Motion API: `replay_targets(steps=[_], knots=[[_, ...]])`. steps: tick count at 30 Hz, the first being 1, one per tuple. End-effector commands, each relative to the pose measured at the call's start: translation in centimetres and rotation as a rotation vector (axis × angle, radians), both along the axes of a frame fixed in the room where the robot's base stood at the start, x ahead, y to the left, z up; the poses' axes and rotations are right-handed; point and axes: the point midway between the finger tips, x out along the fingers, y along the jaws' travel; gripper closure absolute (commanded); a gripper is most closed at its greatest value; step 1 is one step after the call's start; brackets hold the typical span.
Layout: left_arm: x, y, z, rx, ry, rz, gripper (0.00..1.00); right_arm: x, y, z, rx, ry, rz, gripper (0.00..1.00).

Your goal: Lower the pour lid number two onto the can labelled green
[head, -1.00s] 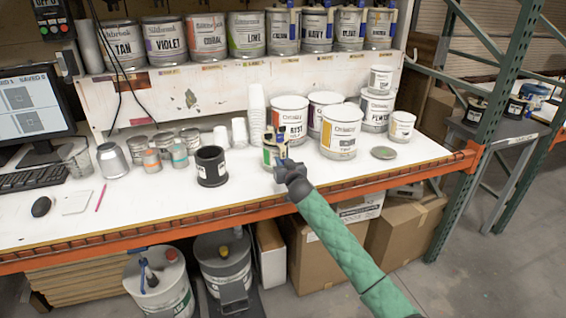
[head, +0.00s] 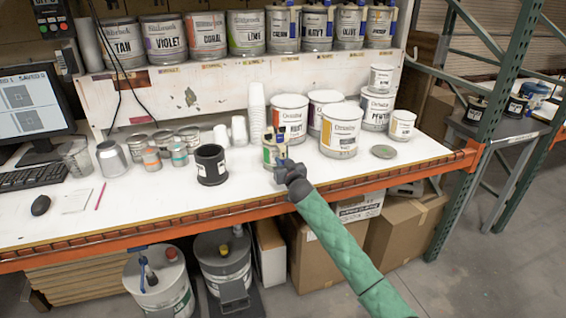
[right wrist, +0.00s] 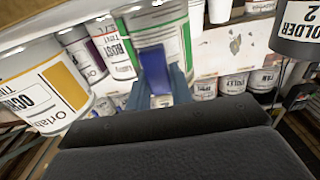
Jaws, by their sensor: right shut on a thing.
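A small can with a green-edged label (head: 269,154) stands near the front of the white bench in the head view. The same can fills the top middle of the right wrist view (right wrist: 178,35). My right gripper (head: 281,161) is at the can's front right side. In the right wrist view its fingers (right wrist: 156,85) are shut on the blue handle of the pour lid (right wrist: 152,62), which lies in front of the can's wall. The lid's body is mostly hidden, so I cannot tell whether it is seated on the rim. My left gripper is out of view.
A black holder marked 2 (head: 211,166) stands left of the can. An ochre-labelled can (head: 340,132) and a rust can (head: 289,118) stand close on the right and behind. White cups (head: 257,105) are behind. Bare bench lies in front, up to the orange edge.

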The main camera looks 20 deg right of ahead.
Motion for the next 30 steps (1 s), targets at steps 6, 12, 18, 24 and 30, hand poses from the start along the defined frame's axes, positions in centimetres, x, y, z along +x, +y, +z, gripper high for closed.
replay_targets(steps=[6,12,18,24,30], knots=[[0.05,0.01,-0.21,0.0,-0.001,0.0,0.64,0.0,0.0,-0.33,0.001,-0.001,0.0,1.0],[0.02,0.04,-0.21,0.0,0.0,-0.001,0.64,0.01,-0.01,-0.34,0.001,-0.001,0.0,1.0],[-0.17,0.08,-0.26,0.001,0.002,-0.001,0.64,0.0,0.0,-0.35,0.001,0.0,0.0,0.53],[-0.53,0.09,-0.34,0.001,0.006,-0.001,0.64,0.0,0.0,-0.35,0.001,0.0,0.0,0.53],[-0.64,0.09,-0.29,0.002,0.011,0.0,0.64,0.0,0.0,-0.39,0.001,0.0,0.0,0.53]])
